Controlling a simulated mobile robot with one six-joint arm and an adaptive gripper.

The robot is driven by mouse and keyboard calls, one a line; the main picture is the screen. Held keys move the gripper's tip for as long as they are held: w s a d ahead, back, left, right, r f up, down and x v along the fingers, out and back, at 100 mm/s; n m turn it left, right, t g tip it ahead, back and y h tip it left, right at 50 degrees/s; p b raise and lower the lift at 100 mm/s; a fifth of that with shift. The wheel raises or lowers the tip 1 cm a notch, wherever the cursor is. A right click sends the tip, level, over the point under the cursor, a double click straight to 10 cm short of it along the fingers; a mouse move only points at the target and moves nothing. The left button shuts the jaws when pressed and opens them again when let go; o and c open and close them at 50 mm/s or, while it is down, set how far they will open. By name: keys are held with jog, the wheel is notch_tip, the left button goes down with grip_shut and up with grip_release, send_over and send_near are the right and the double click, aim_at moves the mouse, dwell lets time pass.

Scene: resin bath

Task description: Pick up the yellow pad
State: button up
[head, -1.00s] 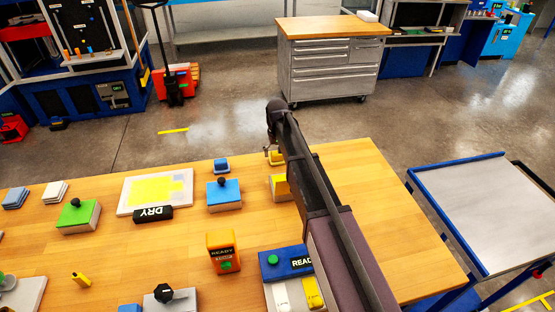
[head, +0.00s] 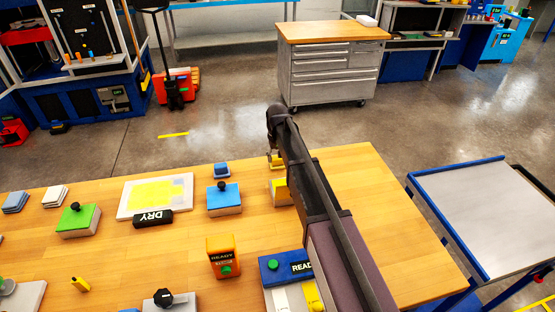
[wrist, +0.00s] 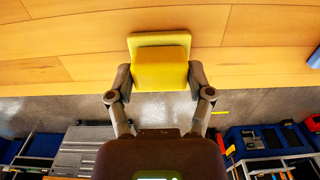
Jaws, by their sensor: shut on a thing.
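The yellow pad (wrist: 160,70) is a small block with rounded edges. In the wrist view it sits between the two fingers of my gripper (wrist: 160,80), which is shut on it from both sides. A wider, flat yellow layer (wrist: 160,39) shows behind it; I cannot tell whether it is joined to the pad. In the head view the yellow pad (head: 277,163) shows at the table's far edge, just below my gripper (head: 273,152), partly hidden by my arm. I cannot tell whether it is clear of the table.
A yellow-topped block (head: 279,190) stands just nearer than the pad, partly behind my arm. A small blue pad (head: 221,169) and a blue-topped block with a black knob (head: 223,198) stand to the left. The wooden table (head: 355,190) is bare to the right.

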jog(key=shift+r, duration=0.15)
notch_tip(320, 180, up, 10)
jog(key=p, duration=1)
dwell(0.4)
jog(key=o, duration=0.5)
jog(key=shift+c, duration=1.3)
